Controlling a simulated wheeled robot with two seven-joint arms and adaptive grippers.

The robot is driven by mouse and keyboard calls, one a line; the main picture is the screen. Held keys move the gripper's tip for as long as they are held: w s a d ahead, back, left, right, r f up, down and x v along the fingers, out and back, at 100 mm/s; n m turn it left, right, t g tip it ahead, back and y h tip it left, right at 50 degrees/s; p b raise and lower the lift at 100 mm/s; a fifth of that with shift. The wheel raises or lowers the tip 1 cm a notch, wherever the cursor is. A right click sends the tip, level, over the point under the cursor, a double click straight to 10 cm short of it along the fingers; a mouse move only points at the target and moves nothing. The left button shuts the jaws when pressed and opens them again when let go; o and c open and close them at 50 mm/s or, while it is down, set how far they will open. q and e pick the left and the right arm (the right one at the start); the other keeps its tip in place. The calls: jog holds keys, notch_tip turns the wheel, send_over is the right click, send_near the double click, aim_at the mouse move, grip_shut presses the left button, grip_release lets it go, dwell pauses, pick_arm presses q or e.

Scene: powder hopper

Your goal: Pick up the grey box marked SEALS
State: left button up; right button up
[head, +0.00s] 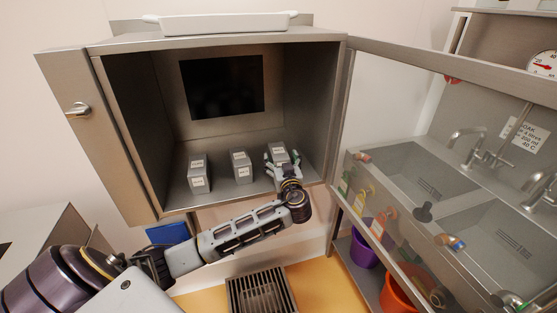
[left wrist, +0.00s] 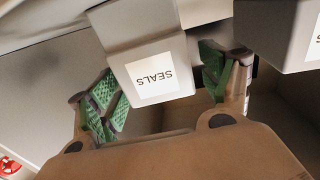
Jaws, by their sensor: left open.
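The grey box marked SEALS (left wrist: 140,25) shows in the left wrist view with its white label upside down. In the head view it is the rightmost grey box (head: 279,148) of three inside the steel cabinet; its label is too small to read there. My left gripper (head: 282,166) reaches into the cabinet at this box and partly hides it. In the left wrist view the green-padded fingers of my left gripper (left wrist: 160,88) are open, one on each side of the box's labelled end. Whether the pads touch it, I cannot tell. My right gripper is not in view.
A middle grey box (head: 241,167) and a left grey box (head: 198,173) stand on the cabinet floor (head: 220,191). The neighbouring box (left wrist: 272,35) is close to the right finger in the wrist view.

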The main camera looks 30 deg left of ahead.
pick_arm(q)
jog(key=shift+x, duration=1.15)
jog(key=c, duration=1.2)
jog(key=shift+c, duration=0.2)
notch_tip(320, 180, up, 9)
jog(key=shift+f, duration=0.15)
jog(key=shift+r, duration=0.7)
